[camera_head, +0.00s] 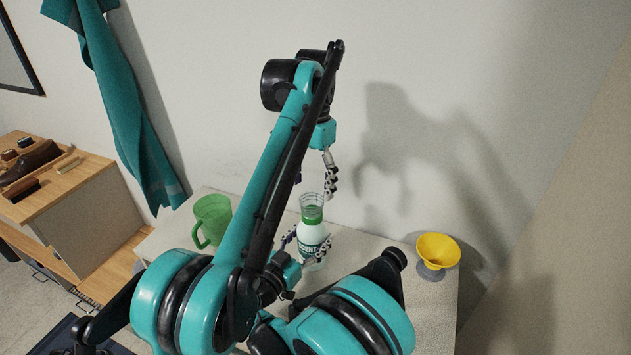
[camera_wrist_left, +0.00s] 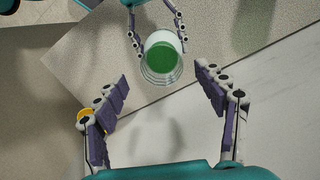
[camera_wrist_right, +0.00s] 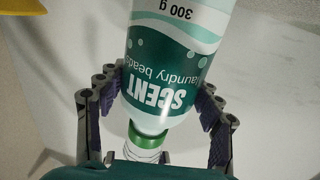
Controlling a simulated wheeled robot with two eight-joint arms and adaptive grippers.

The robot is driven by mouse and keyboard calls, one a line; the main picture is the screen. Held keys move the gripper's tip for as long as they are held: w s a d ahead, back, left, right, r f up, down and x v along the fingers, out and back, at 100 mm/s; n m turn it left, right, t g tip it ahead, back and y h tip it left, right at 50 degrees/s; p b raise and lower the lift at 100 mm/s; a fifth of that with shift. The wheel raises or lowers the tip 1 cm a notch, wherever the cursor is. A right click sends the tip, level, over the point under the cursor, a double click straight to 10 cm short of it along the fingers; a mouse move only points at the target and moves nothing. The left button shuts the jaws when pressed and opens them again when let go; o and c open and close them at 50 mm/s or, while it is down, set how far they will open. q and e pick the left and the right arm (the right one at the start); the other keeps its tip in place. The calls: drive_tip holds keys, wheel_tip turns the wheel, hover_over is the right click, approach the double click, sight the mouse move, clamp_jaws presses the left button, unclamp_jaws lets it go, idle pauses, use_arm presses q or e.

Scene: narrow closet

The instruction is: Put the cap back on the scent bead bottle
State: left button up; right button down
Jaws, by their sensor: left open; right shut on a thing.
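The scent bead bottle (camera_head: 313,236), white with a teal label, stands about upright over the pale tabletop (camera_head: 425,318). My right gripper (camera_head: 305,247) is shut around its body; the label shows close up in the right wrist view (camera_wrist_right: 166,85). A clear, ribbed cap (camera_head: 311,199) sits above the green collar at the bottle's mouth, also visible in the right wrist view (camera_wrist_right: 143,152). I cannot tell how firmly it is seated. My left gripper (camera_head: 331,180) is open and empty above the cap, apart from it.
A green mug (camera_head: 212,215) stands at the table's left. A yellow cup (camera_head: 438,248) on a grey base stands at its right. The wall is close behind. A teal cloth (camera_head: 125,110) hangs at left, beside a wooden unit (camera_head: 85,185) holding shoes and brushes.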

sight(313, 209)
use_arm(q)
drive_tip(key=n, duration=0.7)
drive_tip(key=shift+t, duration=0.3)
drive_tip(key=n, duration=0.5)
drive_tip(key=shift+r+n, duration=0.1)
drive_tip(key=shift+n, duration=0.3)
drive_tip(key=shift+s+f, duration=0.1)
drive_tip(key=shift+f, duration=3.9)
